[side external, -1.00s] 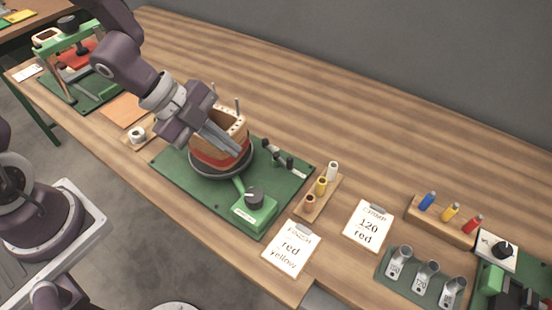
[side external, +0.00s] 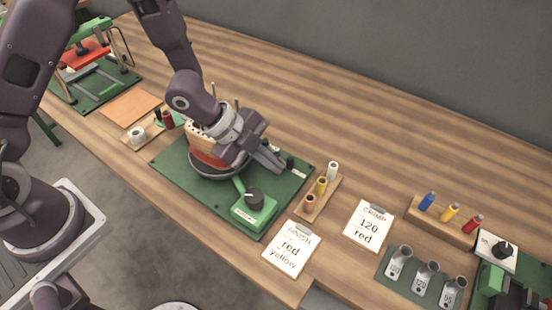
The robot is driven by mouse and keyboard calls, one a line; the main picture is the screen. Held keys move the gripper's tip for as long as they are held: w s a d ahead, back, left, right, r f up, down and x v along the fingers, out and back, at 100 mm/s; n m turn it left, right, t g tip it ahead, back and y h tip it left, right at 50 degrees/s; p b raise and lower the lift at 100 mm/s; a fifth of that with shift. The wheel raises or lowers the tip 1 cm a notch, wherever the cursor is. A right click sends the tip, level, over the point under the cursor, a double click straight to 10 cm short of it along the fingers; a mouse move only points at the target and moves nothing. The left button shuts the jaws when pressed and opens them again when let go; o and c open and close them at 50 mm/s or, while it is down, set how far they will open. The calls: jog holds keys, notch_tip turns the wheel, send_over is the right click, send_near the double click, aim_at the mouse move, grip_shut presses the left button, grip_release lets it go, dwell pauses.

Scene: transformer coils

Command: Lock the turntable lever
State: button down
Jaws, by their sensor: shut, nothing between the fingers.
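The turntable (side external: 215,176) is a dark disc on a green baseplate (side external: 180,168), bearing a coil (side external: 204,158) with a red band and a tan top. My gripper (side external: 279,167) is shut and empty, low over the plate just right of the turntable. Its fingertips are beside small dark upright fittings (side external: 291,163), which they partly hide; I cannot tell whether they touch. I cannot clearly tell which part is the turntable lever. A green arm (side external: 239,185) runs from the disc to a green box (side external: 257,211) with a black knob (side external: 254,195).
A wooden rack (side external: 321,194) with several spools stands right of the plate. Two cards (side external: 291,250) (side external: 367,222) lie in front and to the right. A block with colored pegs (side external: 442,223) and a tray of metal cups (side external: 425,277) are farther right. The back of the table is clear.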

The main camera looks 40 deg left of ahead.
jog(key=shift+w+d, duration=0.15)
jog(key=shift+w, duration=0.4)
jog(key=shift+w+d+n+t+y, duration=0.15)
jog(key=shift+d+n+t+y, duration=0.15)
jog(key=shift+n, duration=0.4)
jog(key=shift+w+d+n+t+y, duration=0.3)
jog(key=shift+n+t+y, duration=0.1)
jog(key=shift+n, duration=0.4)
jog(key=n, duration=0.1)
jog(key=w+n+t+y, duration=0.1)
jog(key=shift+d+n, duration=0.4)
jog(key=w+n+y, duration=0.1)
jog(key=n+y, duration=0.1)
jog(key=n, duration=0.1)
jog(key=shift+w+d+t+y, duration=0.2)
jog(key=shift+w+t+y, duration=0.1)
jog(key=shift+w, duration=0.4)
